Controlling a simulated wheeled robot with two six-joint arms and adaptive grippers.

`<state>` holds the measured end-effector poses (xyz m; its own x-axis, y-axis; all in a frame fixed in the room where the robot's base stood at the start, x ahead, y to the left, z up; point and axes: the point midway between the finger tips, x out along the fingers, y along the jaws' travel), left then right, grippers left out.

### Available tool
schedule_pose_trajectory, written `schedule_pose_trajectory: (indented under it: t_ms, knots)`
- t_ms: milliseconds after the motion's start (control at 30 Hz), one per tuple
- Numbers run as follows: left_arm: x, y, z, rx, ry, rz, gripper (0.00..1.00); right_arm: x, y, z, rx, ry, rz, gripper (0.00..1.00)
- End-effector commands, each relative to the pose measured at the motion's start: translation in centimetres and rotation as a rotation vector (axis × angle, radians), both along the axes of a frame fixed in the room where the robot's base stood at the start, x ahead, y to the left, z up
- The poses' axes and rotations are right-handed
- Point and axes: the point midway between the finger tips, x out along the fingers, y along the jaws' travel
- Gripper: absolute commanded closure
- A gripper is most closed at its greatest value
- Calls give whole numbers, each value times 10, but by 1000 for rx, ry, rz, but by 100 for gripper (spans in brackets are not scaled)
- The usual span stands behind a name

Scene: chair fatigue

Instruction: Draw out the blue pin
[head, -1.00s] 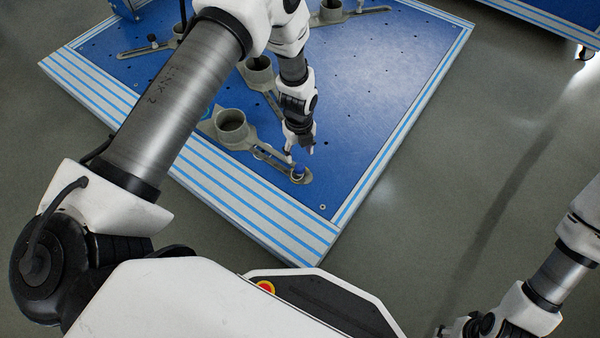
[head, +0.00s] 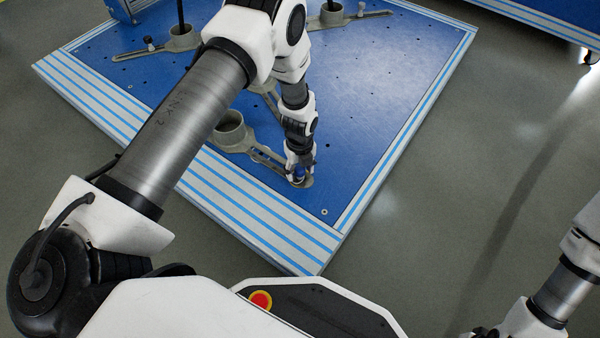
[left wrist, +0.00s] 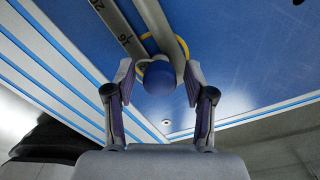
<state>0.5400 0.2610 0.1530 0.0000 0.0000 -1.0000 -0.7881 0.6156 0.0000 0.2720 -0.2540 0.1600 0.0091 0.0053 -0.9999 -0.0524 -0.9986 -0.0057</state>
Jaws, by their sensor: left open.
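The blue pin (head: 299,173) stands at the near end of a grey slotted arm (head: 265,153) on the blue platform. In the left wrist view its round blue head (left wrist: 159,78) lies between the two fingers. My left gripper (head: 300,170) is at the pin, pointing down, with its fingers apart on either side of the head. In the left wrist view the left gripper (left wrist: 159,88) is open, and its fingertips are close to the head; whether they touch it I cannot tell. The pin's shaft is hidden below the head. My right gripper (head: 482,334) is only partly in view at the bottom edge.
The blue platform (head: 375,110) has a striped white-and-blue border and small holes. A grey cup (head: 229,128) joins the slotted arm. More slotted arms with cups (head: 180,38) stand farther back. The platform's right part is clear. Another blue platform (head: 550,18) is at top right.

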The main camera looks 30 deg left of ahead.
Motion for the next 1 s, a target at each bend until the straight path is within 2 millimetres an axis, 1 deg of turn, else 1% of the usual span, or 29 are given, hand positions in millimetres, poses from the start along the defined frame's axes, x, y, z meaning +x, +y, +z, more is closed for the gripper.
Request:
schedule_pose_trajectory:
  t_ms: [33,67,100,167,200,467,1000]
  knots:
    - [0,0,0,0,0,0,46,0,0,0,0,0,0,60]
    - [0,0,0,0,0,0,49,0,0,0,0,0,0,60]
    - [0,0,0,0,0,0,64,0,0,0,0,0,0,60]
    - [0,0,0,0,0,0,85,0,0,0,0,0,0,60]
    - [0,0,0,0,0,0,99,0,0,0,0,0,0,60]
    - [0,0,2,0,0,0,100,0,0,2,0,0,0,60]
    - [0,0,25,0,0,1,100,0,0,23,0,0,0,60]
